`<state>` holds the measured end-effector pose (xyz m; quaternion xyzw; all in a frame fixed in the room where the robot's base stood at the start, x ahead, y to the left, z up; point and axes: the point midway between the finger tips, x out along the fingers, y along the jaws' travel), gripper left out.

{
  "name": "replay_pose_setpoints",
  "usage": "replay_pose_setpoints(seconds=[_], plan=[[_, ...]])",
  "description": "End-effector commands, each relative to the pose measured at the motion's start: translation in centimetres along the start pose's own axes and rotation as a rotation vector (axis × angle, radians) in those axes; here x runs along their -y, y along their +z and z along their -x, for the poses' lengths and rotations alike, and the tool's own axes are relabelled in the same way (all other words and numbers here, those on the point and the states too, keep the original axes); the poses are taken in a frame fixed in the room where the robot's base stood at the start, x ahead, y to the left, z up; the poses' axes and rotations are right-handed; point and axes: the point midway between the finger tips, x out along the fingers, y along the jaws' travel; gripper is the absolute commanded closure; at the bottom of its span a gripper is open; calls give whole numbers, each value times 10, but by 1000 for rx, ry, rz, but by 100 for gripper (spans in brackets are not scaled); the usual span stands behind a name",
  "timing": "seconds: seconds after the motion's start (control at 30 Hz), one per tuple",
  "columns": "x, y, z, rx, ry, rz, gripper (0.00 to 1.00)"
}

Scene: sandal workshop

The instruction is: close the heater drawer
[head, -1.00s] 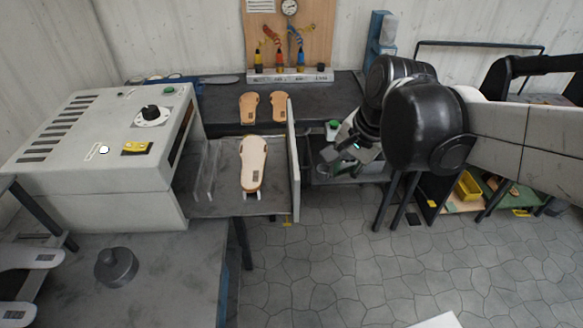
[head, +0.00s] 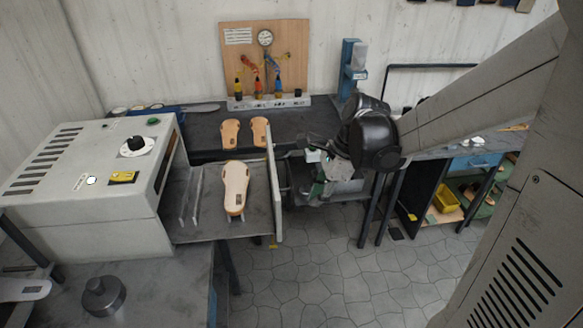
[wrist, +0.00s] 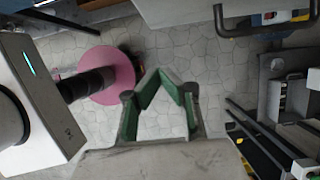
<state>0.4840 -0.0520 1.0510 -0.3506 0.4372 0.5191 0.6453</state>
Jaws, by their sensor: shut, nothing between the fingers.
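The heater (head: 95,185) is a pale grey box at the left of the head view, with a black knob and a yellow label on top. Its drawer (head: 205,226) is out to the right, and its upright front panel (head: 276,190) stands well away from the heater body. A tan sandal sole (head: 236,185) lies in the drawer. My gripper hangs just right of the front panel in the head view, its fingertips hard to make out there; contact cannot be told. In the wrist view my gripper (wrist: 160,74) has green-lined fingers shut with nothing between them.
Two tan soles (head: 245,132) lie on the dark back bench (head: 200,143). A tool board (head: 265,55) stands behind it. A shelf with a yellow bin (head: 447,198) is at right. Tiled floor (head: 320,270) is clear in front. A dark bar (wrist: 265,32) shows upper right in the wrist view.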

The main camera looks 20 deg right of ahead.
Motion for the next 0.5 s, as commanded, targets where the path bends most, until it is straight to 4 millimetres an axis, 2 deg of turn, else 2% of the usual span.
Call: replay_pose_setpoints(seconds=[0.1,0.43,0.5], plan=[[0,0,-21,0,0,3,100],[0,0,-74,0,0,3,100],[0,14,-75,0,0,6,100]])
